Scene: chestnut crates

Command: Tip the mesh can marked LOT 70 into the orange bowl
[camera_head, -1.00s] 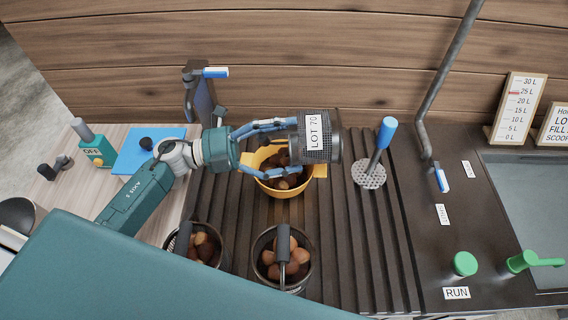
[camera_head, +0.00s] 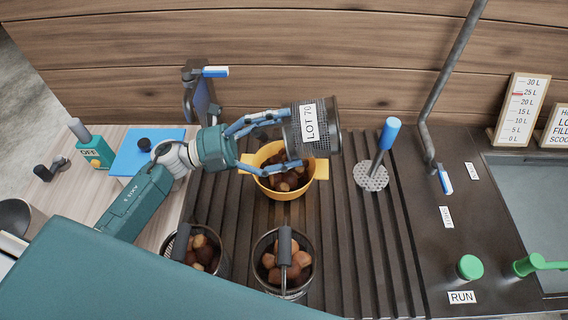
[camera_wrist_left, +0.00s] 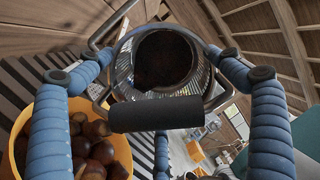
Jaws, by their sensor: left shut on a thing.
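The mesh can marked LOT 70 (camera_head: 322,130) is dark with a white label and lies tipped on its side in the air, above the right back part of the orange bowl (camera_head: 283,193). My left gripper (camera_head: 290,143) is shut on it, fingers on either side. In the left wrist view the can (camera_wrist_left: 166,88) shows a dark round opening towards the camera, with a grey handle grip across the front. Whether anything is left inside is too dark to tell. The bowl holds several brown chestnuts (camera_head: 287,180), which also show in the wrist view (camera_wrist_left: 100,150). My right gripper is not in view.
Two more mesh cans with chestnuts, one at the front left (camera_head: 223,262) and one at the front middle (camera_head: 311,270), stand on the ribbed board. A blue-handled masher (camera_head: 371,176) stands right of the bowl. Green knobs (camera_head: 469,267) and a sink (camera_head: 530,200) are at the right.

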